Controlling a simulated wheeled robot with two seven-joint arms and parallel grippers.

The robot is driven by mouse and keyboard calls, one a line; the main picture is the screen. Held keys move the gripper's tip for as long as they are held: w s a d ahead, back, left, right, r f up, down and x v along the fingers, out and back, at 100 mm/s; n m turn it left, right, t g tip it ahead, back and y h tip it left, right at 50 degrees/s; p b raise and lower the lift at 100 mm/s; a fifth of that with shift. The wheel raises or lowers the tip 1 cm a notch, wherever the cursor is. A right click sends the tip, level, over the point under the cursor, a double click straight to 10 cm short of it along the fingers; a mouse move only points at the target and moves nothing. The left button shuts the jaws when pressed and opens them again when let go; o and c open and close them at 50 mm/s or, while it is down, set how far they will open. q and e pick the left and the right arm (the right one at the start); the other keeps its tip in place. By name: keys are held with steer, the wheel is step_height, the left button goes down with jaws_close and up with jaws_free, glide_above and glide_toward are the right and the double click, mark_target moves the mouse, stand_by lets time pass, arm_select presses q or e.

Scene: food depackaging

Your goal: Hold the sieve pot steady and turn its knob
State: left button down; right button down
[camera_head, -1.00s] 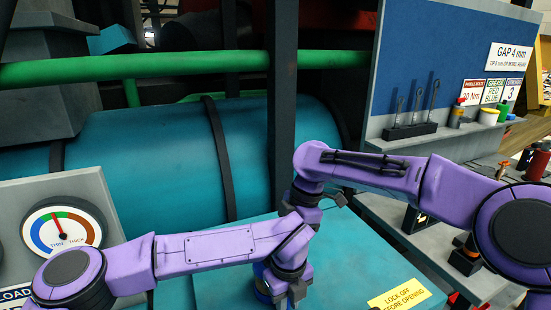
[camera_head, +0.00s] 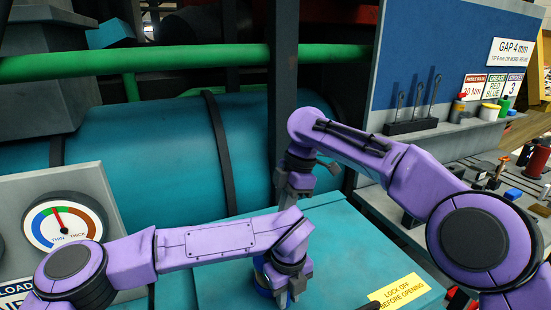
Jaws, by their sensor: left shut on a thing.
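The sieve pot (camera_head: 260,278) shows only as a small blue body on the teal surface, mostly hidden behind my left gripper. My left gripper (camera_head: 288,296) points down and is shut on the pot. My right gripper (camera_head: 285,206) hangs fingers-down above and behind my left wrist, apart from the visible part of the pot. Its fingertips are partly covered by my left arm, so I cannot tell whether it is open or shut. The pot's knob is hidden from this view.
The teal housing top (camera_head: 345,235) carries a yellow "LOCK OFF BEFORE OPENING" label (camera_head: 397,294). A dark upright post (camera_head: 283,65) and a green pipe (camera_head: 160,62) stand behind. A thin/thick gauge (camera_head: 62,227) is at left. A tool bench (camera_head: 385,222) lies to the right.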

steer(key=d+x, duration=0.1)
steer(key=x, duration=0.5)
steer(key=shift+w+d+f, duration=0.25)
steer(key=shift+d+f, duration=0.05)
steer(key=shift+f, duration=0.1)
steer(key=shift+s+a, duration=0.45)
stand_by(0.6)
steer(key=shift+s+d, duration=0.25)
steer(key=shift+s+d, duration=0.15)
steer(key=shift+s, duration=0.05)
steer(key=shift+s+d, duration=0.15)
steer(key=shift+s, duration=0.55)
steer(key=shift+s, duration=0.15)
stand_by(0.4)
steer(key=shift+d, duration=0.1)
